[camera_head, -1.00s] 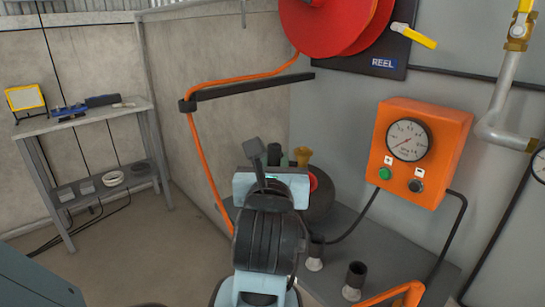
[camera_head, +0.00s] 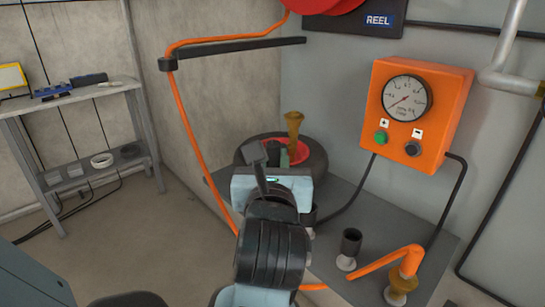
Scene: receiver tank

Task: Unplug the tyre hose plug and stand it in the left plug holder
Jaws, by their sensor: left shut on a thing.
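My left gripper (camera_head: 279,158) is in front of the tyre (camera_head: 315,168) with the red rim, which lies on the grey bench. It is shut, and a dark piece shows at its fingertips. I take this for the tyre hose plug, but my wrist hides most of it. A brass fitting (camera_head: 293,122) stands upright at the tyre, just beyond the fingertips, with its flared top bare. A dark cup-shaped plug holder (camera_head: 350,243) on a pale foot stands empty to the right. Another holder (camera_head: 308,218) is largely hidden behind my arm. My right gripper is out of view.
An orange hose (camera_head: 375,264) bends into a brass fitting (camera_head: 403,282) at the bench's front right. A black hose (camera_head: 347,208) runs from the orange gauge box (camera_head: 445,110) behind my arm. A shelf table (camera_head: 75,95) stands far left. The bench right of the holder is partly clear.

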